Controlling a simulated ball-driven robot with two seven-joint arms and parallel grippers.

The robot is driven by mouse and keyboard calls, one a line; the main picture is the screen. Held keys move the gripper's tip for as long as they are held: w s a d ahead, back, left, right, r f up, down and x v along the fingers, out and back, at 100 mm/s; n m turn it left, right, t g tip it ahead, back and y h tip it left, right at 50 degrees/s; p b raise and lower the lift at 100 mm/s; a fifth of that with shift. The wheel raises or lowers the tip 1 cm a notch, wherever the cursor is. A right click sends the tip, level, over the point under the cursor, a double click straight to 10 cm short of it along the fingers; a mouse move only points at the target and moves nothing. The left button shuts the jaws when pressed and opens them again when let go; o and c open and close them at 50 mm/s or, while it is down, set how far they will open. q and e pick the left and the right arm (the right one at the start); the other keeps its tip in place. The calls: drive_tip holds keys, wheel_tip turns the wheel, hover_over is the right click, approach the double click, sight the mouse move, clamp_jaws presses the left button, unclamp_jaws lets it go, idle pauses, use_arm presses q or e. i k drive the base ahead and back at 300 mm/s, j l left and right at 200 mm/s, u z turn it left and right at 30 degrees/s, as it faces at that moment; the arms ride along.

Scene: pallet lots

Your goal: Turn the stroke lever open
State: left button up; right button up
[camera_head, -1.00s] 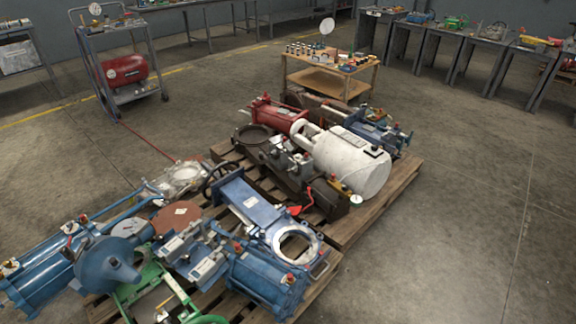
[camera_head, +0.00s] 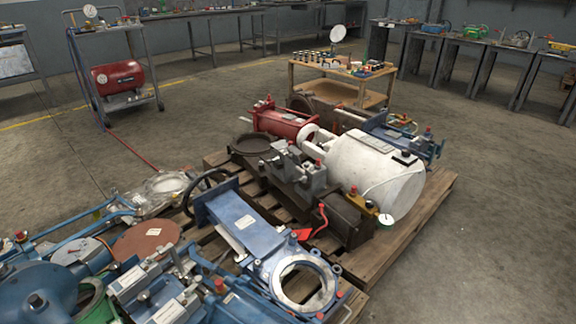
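A small red lever-like part (camera_head: 320,219) rises beside a dark brown housing (camera_head: 350,222) on the pallet, with a flat red piece (camera_head: 303,235) at its lower left. I cannot tell for sure whether this is the stroke lever, or which position it is in. The dark housing joins a grey and brown valve assembly (camera_head: 285,172) and stands close to a white cylinder (camera_head: 375,172). A small round white gauge (camera_head: 386,219) sits at the right of the housing. Neither of my grippers is in view.
Blue valves (camera_head: 245,224) and cylinders crowd the near pallet. A red cylinder (camera_head: 283,121) lies behind. Wooden pallet boards (camera_head: 410,222) edge the right side, with open concrete floor (camera_head: 500,200) beyond. A wooden cart (camera_head: 345,92) and a red tank (camera_head: 119,73) on a trolley stand farther back.

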sight(304, 179)
drive_tip(key=i+l+u, duration=0.1)
drive_tip(key=i+l, duration=0.2)
drive_tip(key=i+l+u, duration=0.15)
drive_tip(key=l, duration=0.25)
drive_tip(key=i+l+u, duration=0.1)
drive_tip(key=i+l, duration=0.25)
drive_tip(key=i+l+u, duration=0.15)
drive_tip(key=l, duration=0.35)
drive_tip(key=i+l+u, duration=0.1)
drive_tip(key=i+l, duration=0.2)
drive_tip(key=l, duration=0.15)
drive_tip(key=i+l+u, duration=0.1)
drive_tip(key=l, duration=0.35)
drive_tip(key=i+l+u, duration=0.15)
drive_tip(key=i+l, duration=0.15)
drive_tip(key=l, duration=0.2)
drive_tip(key=i+l+u, duration=0.1)
drive_tip(key=l, duration=0.4)
